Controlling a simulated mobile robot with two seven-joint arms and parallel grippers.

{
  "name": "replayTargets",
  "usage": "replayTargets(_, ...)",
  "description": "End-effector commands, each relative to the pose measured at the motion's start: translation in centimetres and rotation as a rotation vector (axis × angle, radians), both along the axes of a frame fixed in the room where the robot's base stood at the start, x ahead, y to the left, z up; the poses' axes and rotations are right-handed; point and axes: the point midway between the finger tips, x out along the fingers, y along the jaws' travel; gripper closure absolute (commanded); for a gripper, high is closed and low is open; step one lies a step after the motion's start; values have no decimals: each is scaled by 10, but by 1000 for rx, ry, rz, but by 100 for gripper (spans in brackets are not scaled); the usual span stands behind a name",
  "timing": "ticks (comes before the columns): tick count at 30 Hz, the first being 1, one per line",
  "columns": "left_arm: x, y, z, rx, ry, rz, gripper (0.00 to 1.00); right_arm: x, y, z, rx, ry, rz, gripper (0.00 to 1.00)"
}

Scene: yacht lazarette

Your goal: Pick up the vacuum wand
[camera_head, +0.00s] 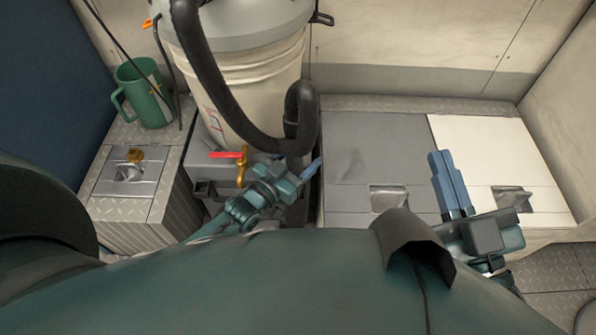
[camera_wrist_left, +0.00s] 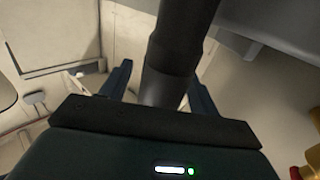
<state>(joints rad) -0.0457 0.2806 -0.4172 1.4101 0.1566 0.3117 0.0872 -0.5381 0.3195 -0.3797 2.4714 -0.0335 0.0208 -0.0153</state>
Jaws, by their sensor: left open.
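The vacuum wand is a black tube that shows close up in the left wrist view (camera_wrist_left: 175,62). It runs down between the two blue fingers of my left gripper (camera_wrist_left: 160,92), which is open, with a gap beside the tube. In the head view, the black wand and hose end (camera_head: 303,118) stand beside the vacuum's bucket, and my left gripper (camera_head: 296,178) is just below. The wand's lower part is mostly hidden there. My right gripper (camera_head: 449,184) is empty over the lockers at the right; its fingers look close together, but their gap cannot be judged.
The vacuum's cream bucket (camera_head: 262,75) stands at the back, with its black hose (camera_head: 200,60) arching over it. A red-handled brass valve (camera_head: 240,165) is close to my left gripper. A green mug (camera_head: 147,100) is at left. Grey (camera_head: 350,140) and white (camera_head: 480,145) locker lids lie right.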

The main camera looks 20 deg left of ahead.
Motion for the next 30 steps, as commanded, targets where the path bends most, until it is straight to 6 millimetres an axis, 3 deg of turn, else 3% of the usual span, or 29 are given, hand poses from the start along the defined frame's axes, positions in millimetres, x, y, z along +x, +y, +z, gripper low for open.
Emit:
replayTargets(19, 0, 0, 0, 0, 0, 0, 87, -2, 1, -3, 5, 14, 1, 100)
replayTargets(30, 0, 0, 9, -2, -5, 0, 87, -2, 1, 1, 4, 17, 1, 100)
